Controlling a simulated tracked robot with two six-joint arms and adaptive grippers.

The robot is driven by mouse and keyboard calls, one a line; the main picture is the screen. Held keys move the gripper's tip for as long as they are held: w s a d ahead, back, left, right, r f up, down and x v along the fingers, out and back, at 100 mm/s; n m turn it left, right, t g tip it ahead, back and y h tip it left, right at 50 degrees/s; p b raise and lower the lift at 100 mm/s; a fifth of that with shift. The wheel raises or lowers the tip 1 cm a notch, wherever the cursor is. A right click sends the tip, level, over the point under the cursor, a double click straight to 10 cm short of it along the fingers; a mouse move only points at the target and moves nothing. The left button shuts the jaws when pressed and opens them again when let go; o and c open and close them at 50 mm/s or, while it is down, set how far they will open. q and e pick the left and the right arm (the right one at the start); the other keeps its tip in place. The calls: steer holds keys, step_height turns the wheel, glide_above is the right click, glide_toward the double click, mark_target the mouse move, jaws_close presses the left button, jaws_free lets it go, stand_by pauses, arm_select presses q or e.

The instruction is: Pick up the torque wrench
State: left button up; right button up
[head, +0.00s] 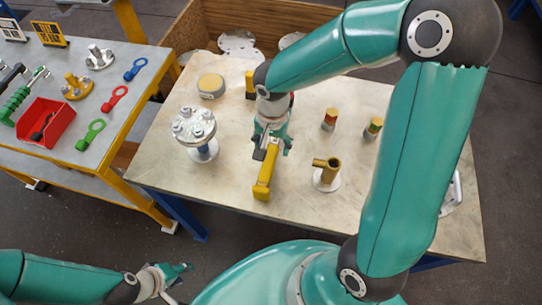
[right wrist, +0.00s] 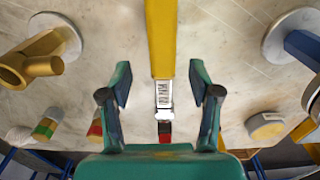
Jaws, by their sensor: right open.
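The torque wrench has a yellow body (head: 264,178) and lies on the work table below my right gripper. In the right wrist view its yellow bar (right wrist: 162,40) comes in from the top and ends in a silver scale section and a red and black part. My right gripper (right wrist: 162,92) is open and empty, with one finger on each side of the wrench in the picture. In the head view this gripper (head: 271,148) hides part of the wrench. My left gripper (head: 178,279) is low at the left, away from the table; its finger opening is unclear.
A flanged vessel (head: 194,128) stands left of the wrench, a brass pipe fitting (head: 326,172) right of it. Small red and green-banded cylinders (head: 330,118) stand farther right. A side table (head: 95,125) holds a red bin (head: 46,122) and coloured tools.

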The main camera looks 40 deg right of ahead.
mark_target(270, 155)
steer(key=shift+a+f+p, duration=0.2)
steer(key=shift+f, duration=1.2)
steer(key=shift+a+f+p, duration=0.15)
steer(key=shift+a+f, duration=0.05)
steer(key=shift+f, duration=1.2)
jaws_close()
